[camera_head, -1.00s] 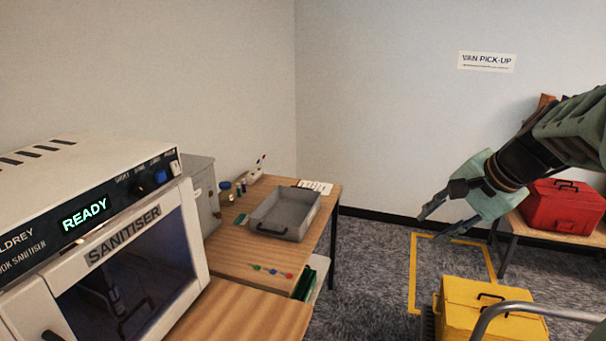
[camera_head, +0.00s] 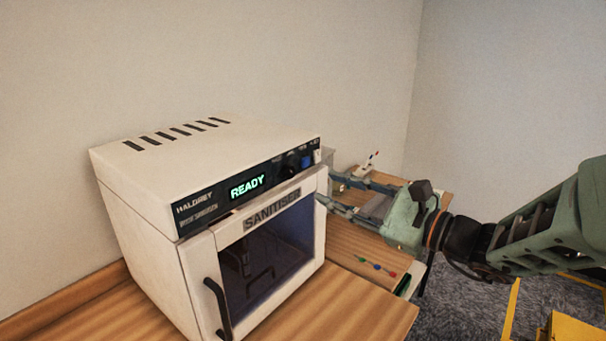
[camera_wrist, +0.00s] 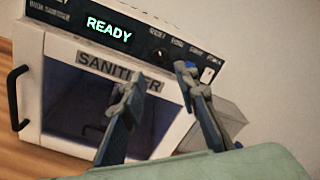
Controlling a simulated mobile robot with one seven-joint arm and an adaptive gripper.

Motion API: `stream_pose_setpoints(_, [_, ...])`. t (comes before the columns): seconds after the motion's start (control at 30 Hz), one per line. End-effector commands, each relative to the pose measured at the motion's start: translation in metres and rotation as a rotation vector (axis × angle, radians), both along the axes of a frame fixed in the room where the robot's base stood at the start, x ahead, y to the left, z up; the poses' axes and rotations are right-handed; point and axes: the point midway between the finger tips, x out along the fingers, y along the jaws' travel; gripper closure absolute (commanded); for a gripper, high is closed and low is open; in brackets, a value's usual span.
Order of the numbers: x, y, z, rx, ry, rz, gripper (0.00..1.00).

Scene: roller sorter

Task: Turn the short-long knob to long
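The sanitiser (camera_head: 150,200) is a white box with a black control panel, and its green display reads READY. The small dark short-long knob (camera_head: 291,168) sits on the panel right of the display. In the wrist view the knob (camera_wrist: 158,55) shows between and beyond my fingertips; its pointer direction is too small to tell. My gripper (camera_head: 325,186) is open and empty at the sanitiser's right front corner. In the wrist view my gripper (camera_wrist: 157,77) has its fingers spread before the panel, and contact with the panel cannot be told.
A blue button (camera_head: 306,161) sits right of the knob, partly behind my right finger in the wrist view. The sanitiser's glass door (camera_head: 265,265) is shut, with a dark handle (camera_head: 218,308) at left.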

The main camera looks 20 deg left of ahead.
Motion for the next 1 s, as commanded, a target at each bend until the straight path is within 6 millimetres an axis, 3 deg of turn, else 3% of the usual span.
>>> stream_pose_setpoints(0.5, [0.036,0.080,0.000,-0.003,0.000,0.003,0.72])
stream_pose_setpoints(0.7, [0.041,0.091,0.000,-0.002,0.001,0.002,0.72])
stream_pose_setpoints(0.97, [0.041,0.092,0.000,-0.003,0.000,0.000,0.72])
stream_pose_setpoints(1.0, [0.041,0.092,0.000,-0.003,0.000,0.000,0.76])
